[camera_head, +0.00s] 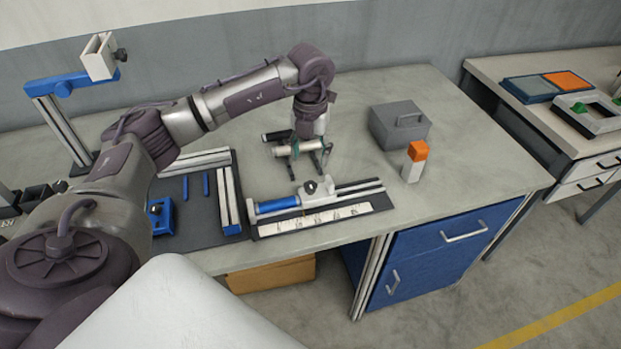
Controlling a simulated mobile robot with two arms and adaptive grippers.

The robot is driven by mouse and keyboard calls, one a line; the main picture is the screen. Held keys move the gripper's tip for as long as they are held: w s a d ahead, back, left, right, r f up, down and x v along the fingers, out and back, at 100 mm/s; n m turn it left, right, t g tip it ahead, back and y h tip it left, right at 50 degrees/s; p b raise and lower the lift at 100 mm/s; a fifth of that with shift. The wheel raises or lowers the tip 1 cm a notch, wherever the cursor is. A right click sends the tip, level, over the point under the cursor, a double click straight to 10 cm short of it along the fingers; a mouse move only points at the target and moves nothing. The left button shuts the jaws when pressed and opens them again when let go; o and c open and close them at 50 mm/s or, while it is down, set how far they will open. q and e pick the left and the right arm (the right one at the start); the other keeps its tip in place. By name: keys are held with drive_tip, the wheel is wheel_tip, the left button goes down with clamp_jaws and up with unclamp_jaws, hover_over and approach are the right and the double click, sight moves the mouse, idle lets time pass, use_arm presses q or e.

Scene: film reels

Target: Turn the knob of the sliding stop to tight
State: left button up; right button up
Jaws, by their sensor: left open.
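The sliding stop (321,197) is a pale block on a rail fixture near the front edge of the bench. Its small dark knob (310,187) stands on top; I cannot tell which way it is set. A blue cylinder (278,204) lies at the left end of the fixture, and a white ruled scale (312,217) runs along its front. My left gripper (309,152) points down behind the stop, open and apart from the knob. Its fingers overlap a small stand in the picture, so contact there is unclear. My right gripper is out of view.
The stand with pale and dark rollers (282,150) is at my left gripper. A grey box (399,125) and an orange-topped white block (414,162) are to the right. A dark mat (203,230) with blue parts lies left. Bench space between the fixture and the grey box is clear.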

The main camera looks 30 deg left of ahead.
sight(310, 185)
use_arm(q)
wheel_tip(310, 185, down, 10)
drive_tip(key=shift+r+p, duration=0.15)
drive_tip(key=shift+p, duration=0.9)
drive_tip(key=shift+c, duration=0.3)
drive_tip(key=c, duration=1.1)
